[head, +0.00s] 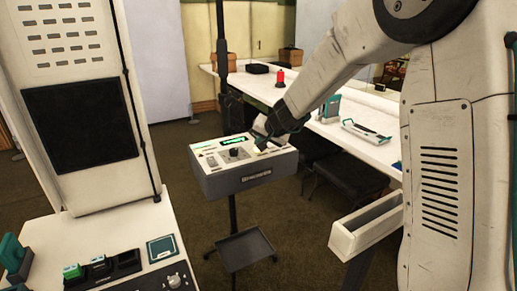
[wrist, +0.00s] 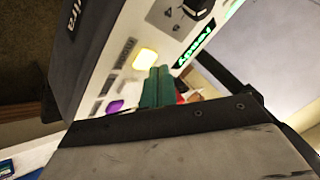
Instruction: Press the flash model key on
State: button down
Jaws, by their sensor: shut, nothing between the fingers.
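The grey control box (head: 245,172) stands on a black stand in the middle of the head view. Its top panel has a green lit display, a dark knob and keys. In the wrist view the display (wrist: 193,46) reads "ready" and the knob (wrist: 197,8) is at the top. A key glowing yellow (wrist: 145,59) and a purple key (wrist: 115,106) sit along the panel. Their labels are too small to read, so I cannot tell which is the flash model key. My gripper (wrist: 160,70), with green fingers, is shut and empty beside the yellow key. Contact is unclear.
A small dark tray (head: 240,250) is on the stand below the box. A white bench (head: 330,120) with tools runs behind it. A white open bin (head: 368,226) is at the right, and a white console (head: 110,240) with green items is at the left.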

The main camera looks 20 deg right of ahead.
jog(key=shift+r, duration=3)
